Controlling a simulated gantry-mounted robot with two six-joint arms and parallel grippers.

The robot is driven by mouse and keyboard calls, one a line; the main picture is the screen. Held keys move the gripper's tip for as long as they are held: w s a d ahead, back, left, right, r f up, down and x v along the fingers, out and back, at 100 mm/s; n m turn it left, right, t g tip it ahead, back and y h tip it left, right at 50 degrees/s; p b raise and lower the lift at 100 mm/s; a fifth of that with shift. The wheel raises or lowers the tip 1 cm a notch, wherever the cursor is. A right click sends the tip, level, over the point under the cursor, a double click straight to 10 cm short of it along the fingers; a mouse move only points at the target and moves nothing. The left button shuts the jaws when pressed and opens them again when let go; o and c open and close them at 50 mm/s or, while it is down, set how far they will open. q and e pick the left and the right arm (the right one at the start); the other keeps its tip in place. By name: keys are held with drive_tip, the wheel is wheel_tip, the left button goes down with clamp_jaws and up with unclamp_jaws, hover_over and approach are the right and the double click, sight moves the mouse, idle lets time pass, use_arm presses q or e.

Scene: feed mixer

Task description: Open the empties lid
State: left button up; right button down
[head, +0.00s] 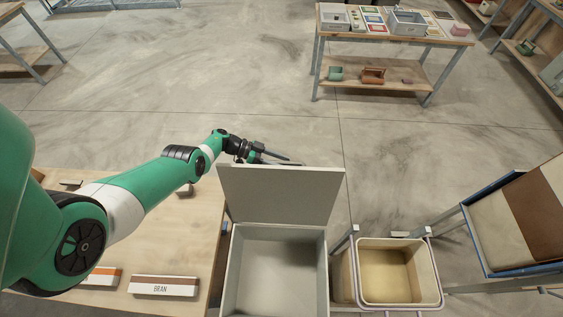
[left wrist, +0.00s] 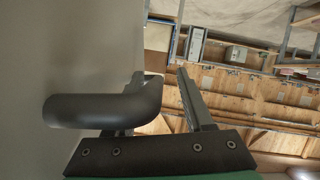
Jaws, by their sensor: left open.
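The grey lid (head: 282,194) stands raised, close to upright, at the far edge of an open grey box (head: 233,270). The box looks empty, and no label on it shows. My left gripper (head: 280,160) is behind the lid's upper edge, partly hidden by it. In the left wrist view the left gripper (left wrist: 165,85) is open, its two fingers apart. A dark bent handle (left wrist: 100,108) stands out from the grey lid face (left wrist: 50,50) and overlaps the left finger. I cannot tell whether they touch. My right gripper is not in view.
A tan-lined bin (head: 440,290) stands right of the box, with a blue-rimmed container (head: 480,255) farther right. A wooden table (head: 205,225) with a BRAN label block (head: 163,286) is at left. A loaded workbench (head: 340,50) stands far back. Open floor lies between.

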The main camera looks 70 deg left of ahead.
use_arm(q)
drive_tip(key=shift+r, duration=0.1)
drive_tip(key=shift+s+a+r, duration=0.2)
drive_tip(key=shift+s, duration=0.15)
drive_tip(key=p+v, duration=0.2)
drive_tip(key=v, duration=0.8)
drive_tip(key=shift+s, duration=0.35)
drive_tip(key=shift+a, duration=0.15)
